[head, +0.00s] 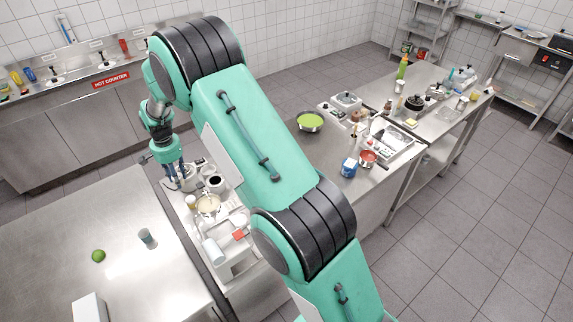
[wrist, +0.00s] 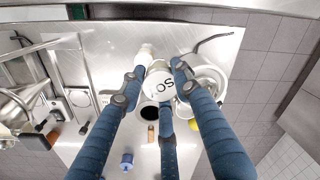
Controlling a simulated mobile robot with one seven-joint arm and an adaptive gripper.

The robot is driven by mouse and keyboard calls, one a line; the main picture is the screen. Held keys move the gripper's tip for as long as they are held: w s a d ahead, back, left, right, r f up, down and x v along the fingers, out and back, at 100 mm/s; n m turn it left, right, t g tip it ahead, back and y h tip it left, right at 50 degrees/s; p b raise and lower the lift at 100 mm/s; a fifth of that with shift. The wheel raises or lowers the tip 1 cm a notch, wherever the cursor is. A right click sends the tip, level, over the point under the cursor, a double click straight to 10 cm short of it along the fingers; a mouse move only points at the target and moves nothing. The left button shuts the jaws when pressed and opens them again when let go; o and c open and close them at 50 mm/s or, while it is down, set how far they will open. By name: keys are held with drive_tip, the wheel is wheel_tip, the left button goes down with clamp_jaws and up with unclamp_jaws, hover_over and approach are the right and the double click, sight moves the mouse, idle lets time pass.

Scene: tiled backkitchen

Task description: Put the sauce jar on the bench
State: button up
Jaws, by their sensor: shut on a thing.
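My gripper (head: 180,178) is at the left, below my wrist, over a crowded work surface. In the wrist view its blue fingers (wrist: 158,80) are closed around a jar with a round white lid (wrist: 159,86) marked with black letters, only partly readable. The jar's body is mostly hidden below the lid, and I cannot tell if it is clear of the surface. A steel bench (head: 50,225) with a broad bare top fills the lower left of the head view. A second steel bench (head: 300,150) stands right of my arm.
On the near bench are a lime (head: 98,256), a grey cup (head: 147,238) and a white box (head: 90,307). Beside my gripper stand a dark-filled pot (head: 215,183) and a pan (head: 207,205). A hot counter (head: 110,80) runs along the back wall.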

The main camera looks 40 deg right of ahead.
drive_tip(key=s+d+m, duration=0.1)
drive_tip(key=d, duration=0.4)
drive_tip(key=s+d+m+b, duration=0.1)
drive_tip(key=d, duration=0.5)
drive_tip(key=s+d+m, duration=0.1)
drive_tip(key=s+d, duration=0.1)
drive_tip(key=d, duration=0.3)
drive_tip(key=shift+d+f+m, duration=0.15)
drive_tip(key=shift+d+m, duration=0.15)
drive_tip(key=shift+m, duration=0.1)
drive_tip(key=s+d+m+b, duration=0.1)
drive_tip(key=s+d, duration=0.2)
drive_tip(key=d, duration=0.3)
drive_tip(key=s+d+m+b, duration=0.1)
drive_tip(key=s+d+m, duration=0.1)
drive_tip(key=d, duration=0.5)
drive_tip(key=shift+s+d+f, duration=0.25)
drive_tip(key=shift+s, duration=0.6)
drive_tip(key=shift+f, duration=3.15)
drive_tip(key=shift+f, duration=0.1)
drive_tip(key=shift+f, duration=1.75)
drive_tip(key=shift+f+b, duration=0.15)
drive_tip(key=shift+b, duration=0.2)
